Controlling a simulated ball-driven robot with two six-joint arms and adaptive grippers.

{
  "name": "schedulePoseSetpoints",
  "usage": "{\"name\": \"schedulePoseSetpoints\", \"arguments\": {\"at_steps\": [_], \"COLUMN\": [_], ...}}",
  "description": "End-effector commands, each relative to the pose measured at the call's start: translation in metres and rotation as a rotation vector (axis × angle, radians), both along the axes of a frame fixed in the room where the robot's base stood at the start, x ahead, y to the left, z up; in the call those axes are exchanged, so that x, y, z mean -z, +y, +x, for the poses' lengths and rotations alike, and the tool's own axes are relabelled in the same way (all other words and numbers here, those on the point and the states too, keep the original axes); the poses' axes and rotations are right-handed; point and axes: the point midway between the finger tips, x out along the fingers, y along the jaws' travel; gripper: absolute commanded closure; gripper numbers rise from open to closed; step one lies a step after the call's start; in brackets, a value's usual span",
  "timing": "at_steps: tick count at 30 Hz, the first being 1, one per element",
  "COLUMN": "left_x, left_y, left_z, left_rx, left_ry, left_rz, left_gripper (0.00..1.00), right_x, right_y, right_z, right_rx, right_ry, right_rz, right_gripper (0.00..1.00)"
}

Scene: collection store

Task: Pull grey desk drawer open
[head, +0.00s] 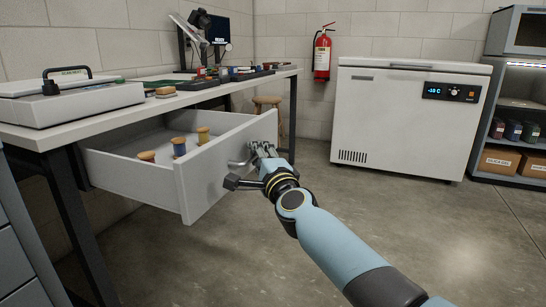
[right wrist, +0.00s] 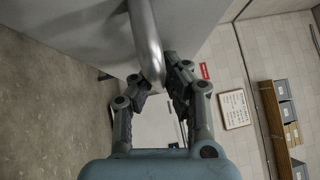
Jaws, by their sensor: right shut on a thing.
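The grey desk drawer (head: 215,170) is pulled out from under the desk (head: 105,119) in the head view. Its inside shows, with several small spools (head: 179,147) in it. A metal bar handle (head: 238,161) is on its front. My right gripper (head: 258,152) is at the handle, shut on it. In the right wrist view the handle (right wrist: 146,40) runs down between the fingers of my right gripper (right wrist: 158,92), in front of the drawer's front panel (right wrist: 75,35). Part of the handle is hidden by the gripper. My left gripper is not in view.
A grey case (head: 72,98) and several small items stand on the desk. A stool (head: 268,101) is behind the drawer. A white chest freezer (head: 400,120) and a shelf unit (head: 515,160) stand at the right. The floor (head: 430,230) between is clear.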

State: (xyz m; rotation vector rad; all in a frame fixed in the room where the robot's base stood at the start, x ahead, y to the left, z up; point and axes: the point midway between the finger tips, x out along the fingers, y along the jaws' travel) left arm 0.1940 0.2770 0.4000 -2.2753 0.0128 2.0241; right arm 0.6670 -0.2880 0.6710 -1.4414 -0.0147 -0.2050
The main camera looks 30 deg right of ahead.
Motion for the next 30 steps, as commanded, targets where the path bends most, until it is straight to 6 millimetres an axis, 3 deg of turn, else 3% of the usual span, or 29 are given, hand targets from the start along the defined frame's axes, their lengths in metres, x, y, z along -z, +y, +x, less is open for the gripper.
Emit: {"name": "schedulePoseSetpoints", "arguments": {"at_steps": [8,9,14,23,26,30], "left_x": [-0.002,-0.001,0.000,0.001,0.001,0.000], "left_y": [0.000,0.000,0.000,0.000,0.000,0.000], "left_z": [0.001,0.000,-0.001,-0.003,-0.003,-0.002], "left_rx": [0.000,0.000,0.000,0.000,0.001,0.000], "left_ry": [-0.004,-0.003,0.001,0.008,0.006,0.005], "left_rz": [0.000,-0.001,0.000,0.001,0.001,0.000], "left_gripper": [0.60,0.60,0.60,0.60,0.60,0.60], "right_x": [0.006,0.006,0.004,0.003,0.005,0.009], "right_y": [0.002,0.002,0.002,0.001,0.003,0.006], "right_z": [0.000,0.000,0.000,-0.002,-0.012,-0.039], "right_rx": [-0.004,-0.004,-0.003,-0.002,-0.002,-0.002], "right_ry": [0.010,0.010,0.008,0.005,0.006,0.008], "right_rz": [0.004,0.004,0.003,0.001,0.002,0.002], "right_gripper": [1.00,0.87,0.66,0.66,0.66,0.66]}}
